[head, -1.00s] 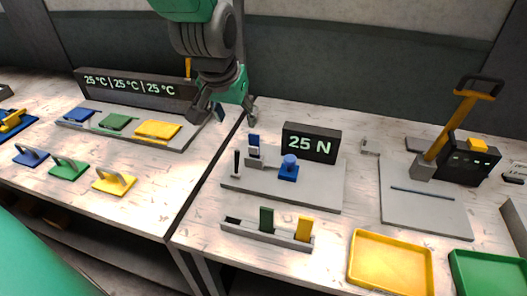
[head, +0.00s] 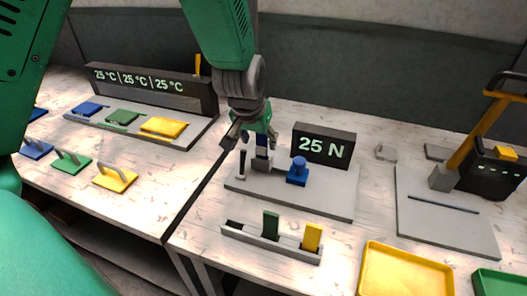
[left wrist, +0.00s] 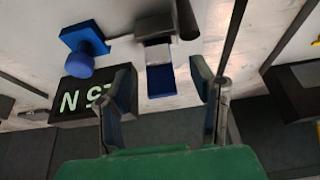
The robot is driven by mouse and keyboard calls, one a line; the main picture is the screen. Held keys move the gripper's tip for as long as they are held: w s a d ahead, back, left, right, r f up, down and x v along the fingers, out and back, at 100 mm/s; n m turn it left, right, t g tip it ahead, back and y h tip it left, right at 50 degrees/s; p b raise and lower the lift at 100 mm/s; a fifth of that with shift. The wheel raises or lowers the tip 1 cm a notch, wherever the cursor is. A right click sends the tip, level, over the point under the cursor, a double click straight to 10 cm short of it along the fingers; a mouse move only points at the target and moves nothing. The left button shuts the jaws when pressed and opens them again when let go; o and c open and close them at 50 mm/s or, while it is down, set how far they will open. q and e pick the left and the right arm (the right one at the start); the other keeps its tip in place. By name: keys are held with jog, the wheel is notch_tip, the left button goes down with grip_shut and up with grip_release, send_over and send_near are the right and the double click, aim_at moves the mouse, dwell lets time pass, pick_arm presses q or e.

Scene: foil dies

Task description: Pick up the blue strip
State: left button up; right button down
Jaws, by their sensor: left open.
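The blue strip (head: 262,154) stands upright in a grey holder (head: 259,165) on the grey force-test plate. In the left wrist view the blue strip (left wrist: 160,82) shows with a pale band, in line with the gap between my fingers. My left gripper (head: 250,143) is open and points down just above the strip. In the left wrist view my left gripper's fingers (left wrist: 163,80) lie either side of the strip, with visible gaps. The strip's lower part is hidden in the holder. My right gripper is not in view.
A blue knob (head: 297,172) and a "25 N" display (head: 323,147) stand close right of the strip. In front, a slotted rack (head: 290,250) holds a green strip (head: 271,225) and a yellow strip (head: 312,237).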

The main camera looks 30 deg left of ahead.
aim_at(262, 147)
pick_arm(q)
jog(key=x, duration=0.4)
jog(key=shift+d, duration=0.2)
jog(key=shift+w+a+f, duration=0.2)
jog(key=shift+w+f, duration=0.05)
jog(key=shift+s, duration=0.1)
jog(key=shift+c, duration=0.8)
jog(key=shift+d, duration=0.1)
jog(key=c, duration=0.9)
jog(key=shift+o, duration=0.2)
jog(key=shift+r, duration=0.1)
notch_tip(262, 147, up, 10)
jog(key=shift+p, duration=0.3)
